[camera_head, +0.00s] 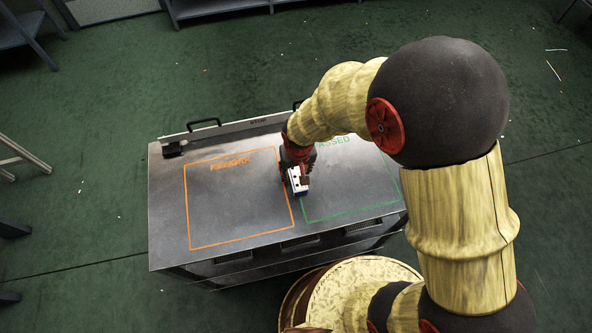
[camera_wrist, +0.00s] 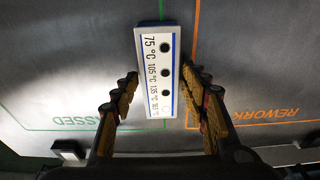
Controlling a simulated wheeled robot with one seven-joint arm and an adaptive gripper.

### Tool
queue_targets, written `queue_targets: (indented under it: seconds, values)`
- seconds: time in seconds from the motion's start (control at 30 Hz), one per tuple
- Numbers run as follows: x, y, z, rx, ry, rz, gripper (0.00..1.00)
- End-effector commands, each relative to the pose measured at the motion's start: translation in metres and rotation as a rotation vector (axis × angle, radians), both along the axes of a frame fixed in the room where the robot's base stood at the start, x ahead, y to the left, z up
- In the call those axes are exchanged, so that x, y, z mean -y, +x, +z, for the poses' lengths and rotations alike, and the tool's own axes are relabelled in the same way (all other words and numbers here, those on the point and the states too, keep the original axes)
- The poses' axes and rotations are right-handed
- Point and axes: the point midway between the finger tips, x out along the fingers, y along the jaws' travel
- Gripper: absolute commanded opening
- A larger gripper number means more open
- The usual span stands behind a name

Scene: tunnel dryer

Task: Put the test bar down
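The test bar (camera_wrist: 154,75) is a white strip with blue edges, dark round spots and printed temperatures starting at 75 °C. In the wrist view it lies between the two fingertips of my gripper (camera_wrist: 159,74), which appear closed on its long sides. In the head view my gripper (camera_head: 297,172) points down over the middle of the table, with the bar (camera_head: 298,182) at its tip.
The grey metal table (camera_head: 170,225) has a raised back rail with a black handle (camera_head: 204,123) and a small dark block (camera_head: 173,150) at its back left corner. Both marked areas look empty where visible. My arm hides part of the PASSED area.

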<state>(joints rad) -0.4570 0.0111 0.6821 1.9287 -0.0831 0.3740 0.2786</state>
Motion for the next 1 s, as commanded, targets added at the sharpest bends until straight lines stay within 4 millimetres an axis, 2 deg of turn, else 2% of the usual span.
queue_targets:
  seconds: [0.13, 0.37, 0.53, 1.0]
  values:
    - [0.0, 0.0, 0.0, 0.0, 0.0, 0.0, 0.54]
    - [0.0, 0.0, 0.0, 0.0, 0.0, 0.0, 0.54]
    - [0.0, 0.0, 0.011, 0.001, 0.0, 0.0, 0.54]
    - [0.003, -0.013, 0.099, 0.003, 0.001, 0.0, 0.54]
